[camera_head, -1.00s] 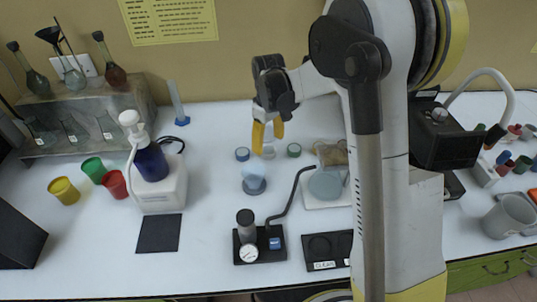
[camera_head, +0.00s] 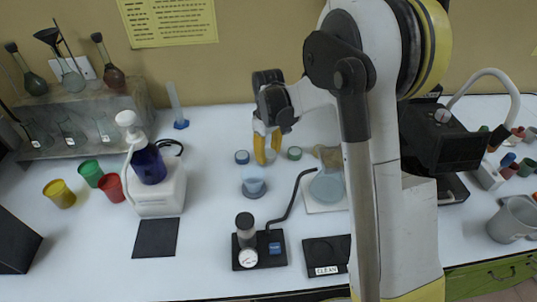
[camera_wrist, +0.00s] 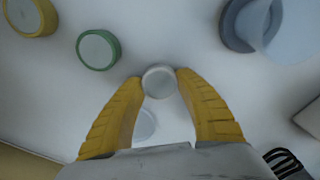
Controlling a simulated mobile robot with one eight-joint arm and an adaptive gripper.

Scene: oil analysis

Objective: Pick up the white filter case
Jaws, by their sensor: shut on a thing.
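The white filter case (camera_wrist: 159,82) is a small round white piece. In the wrist view it sits between the tips of my two yellow fingers (camera_wrist: 160,84), which are closed on its sides. In the head view my gripper (camera_head: 267,153) points down at the table, with the fingertips low near the surface between the blue case and the green case. The white filter case is mostly hidden there by the fingers. I cannot tell whether it still touches the table. A pale disc (camera_wrist: 145,124) shows between the fingers in the wrist view; what it is stays unclear.
A blue round case (camera_head: 242,157) and a green round case (camera_head: 294,153) flank my gripper. A yellow case (camera_wrist: 31,17) shows in the wrist view.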

